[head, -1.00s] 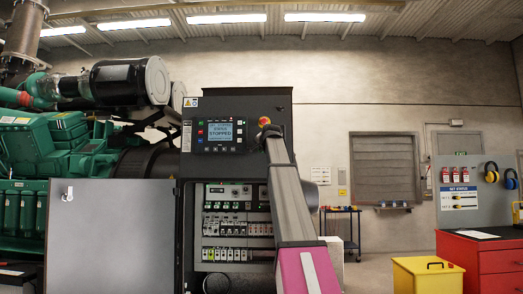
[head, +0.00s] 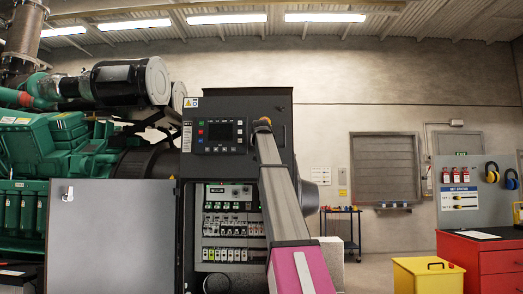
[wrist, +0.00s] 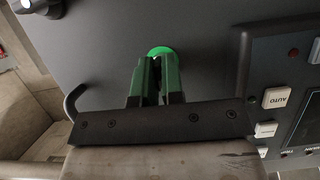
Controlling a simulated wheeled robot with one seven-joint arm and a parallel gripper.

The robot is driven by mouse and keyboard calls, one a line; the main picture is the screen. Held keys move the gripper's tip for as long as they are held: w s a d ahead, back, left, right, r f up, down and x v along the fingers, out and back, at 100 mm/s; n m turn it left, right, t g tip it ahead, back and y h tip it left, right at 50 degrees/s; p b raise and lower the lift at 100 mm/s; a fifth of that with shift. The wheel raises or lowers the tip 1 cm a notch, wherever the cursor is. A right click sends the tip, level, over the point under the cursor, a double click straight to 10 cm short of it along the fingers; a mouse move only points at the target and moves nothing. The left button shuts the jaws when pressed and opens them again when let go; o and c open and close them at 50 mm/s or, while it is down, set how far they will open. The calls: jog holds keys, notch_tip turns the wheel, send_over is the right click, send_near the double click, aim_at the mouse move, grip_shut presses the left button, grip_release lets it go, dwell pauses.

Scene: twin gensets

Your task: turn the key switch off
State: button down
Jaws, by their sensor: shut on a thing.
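My gripper (wrist: 157,70) shows in the wrist view with its two green fingers close together, pointing at the dark panel face. A bright green round part (wrist: 160,51) shows just beyond the fingertips, at the spot where the key switch is gripped. The fingers hide the key itself, so its angle cannot be read. In the head view my arm reaches up to the right part of the control cabinet (head: 235,103) and covers the switch. The cabinet's display (head: 222,131) is dark.
Push buttons, one marked AUTO (wrist: 277,97), sit right of my gripper in the wrist view. The open grey cabinet door (head: 110,235) stands at the left. A yellow box (head: 428,276) and a red cabinet (head: 482,262) stand at the right.

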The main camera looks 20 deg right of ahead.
dwell(0.5)
jog(key=c, duration=1.2)
grip_release()
jog(key=shift+c, duration=0.2)
jog(key=shift+s, duration=0.1)
jog(key=v, duration=1)
jog(key=shift+s+a+r, duration=0.2)
jog(key=shift+s, duration=0.05)
jog(key=shift+f, duration=0.1)
